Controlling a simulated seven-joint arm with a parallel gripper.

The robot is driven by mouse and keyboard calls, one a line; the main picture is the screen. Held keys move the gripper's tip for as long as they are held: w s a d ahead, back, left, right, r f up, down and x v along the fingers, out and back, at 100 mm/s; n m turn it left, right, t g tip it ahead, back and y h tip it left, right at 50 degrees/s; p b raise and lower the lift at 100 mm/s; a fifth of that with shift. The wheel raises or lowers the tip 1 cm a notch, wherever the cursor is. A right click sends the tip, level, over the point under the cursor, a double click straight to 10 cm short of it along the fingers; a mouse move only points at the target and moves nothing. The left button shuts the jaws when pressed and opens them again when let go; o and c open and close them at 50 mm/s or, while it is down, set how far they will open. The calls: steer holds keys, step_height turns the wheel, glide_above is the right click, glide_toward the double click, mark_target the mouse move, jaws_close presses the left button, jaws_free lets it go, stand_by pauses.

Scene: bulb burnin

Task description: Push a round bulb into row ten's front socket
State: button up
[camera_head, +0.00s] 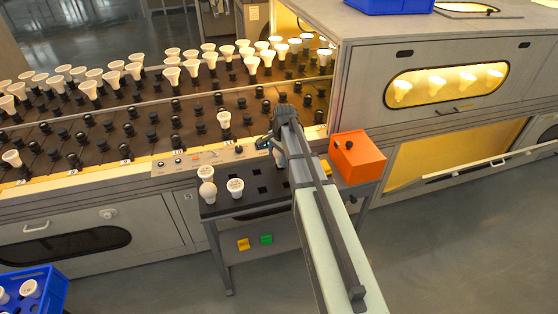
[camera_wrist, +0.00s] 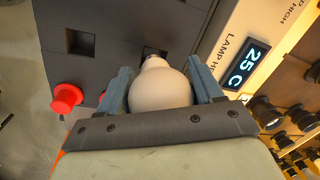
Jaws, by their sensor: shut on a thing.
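My gripper (camera_head: 272,144) is shut on a round white bulb (camera_wrist: 160,90). In the wrist view the bulb sits between the two blue fingers of my gripper (camera_wrist: 158,72), with its base end pointing away from the palm. In the head view the held bulb (camera_head: 278,158) is mostly hidden by my gripper. The gripper is over the dark bulb tray (camera_head: 250,208) in front of the machine. The socket rows (camera_head: 140,128) lie behind, with several empty black sockets near the front. The row labels are too small to read surely.
An orange box (camera_head: 357,157) is at right. A red button (camera_wrist: 67,97) and a "25 C" display (camera_wrist: 245,66) are close.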

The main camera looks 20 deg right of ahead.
step_height(320, 180, up, 6)
steer(key=shift+r, duration=0.1)
steer(key=shift+a+r, duration=0.1)
steer(key=shift+r, duration=0.2)
steer(key=shift+a+r, duration=0.15)
steer(key=shift+a, duration=0.15)
steer(key=w+a+r+n, duration=0.1)
steer(key=w+a, duration=0.3)
steer(key=a, duration=0.6)
steer(key=w+a+r+n, duration=0.15)
steer(key=w+a, duration=0.25)
steer(key=a, duration=0.6)
steer(key=w+a+r+n, duration=0.15)
steer(key=w+a, duration=0.25)
steer(key=a, duration=0.6)
steer(key=w+a+r+n, duration=0.1)
steer(key=w+a+n, duration=0.1)
steer(key=w+a, duration=0.9)
steer(key=shift+g+y, duration=0.3)
steer(key=shift+w+d+f, duration=0.25)
steer(key=shift+d+f, duration=0.15)
steer(key=shift+f, duration=0.35)
steer(key=shift+w+d+f, duration=0.25)
steer(key=shift+d+f, duration=0.1)
steer(key=shift+f, duration=0.4)
steer(key=shift+w+d+f, duration=0.25)
steer(key=shift+d+f, duration=0.15)
steer(key=shift+f, duration=0.35)
steer(key=shift+f, duration=1.95)
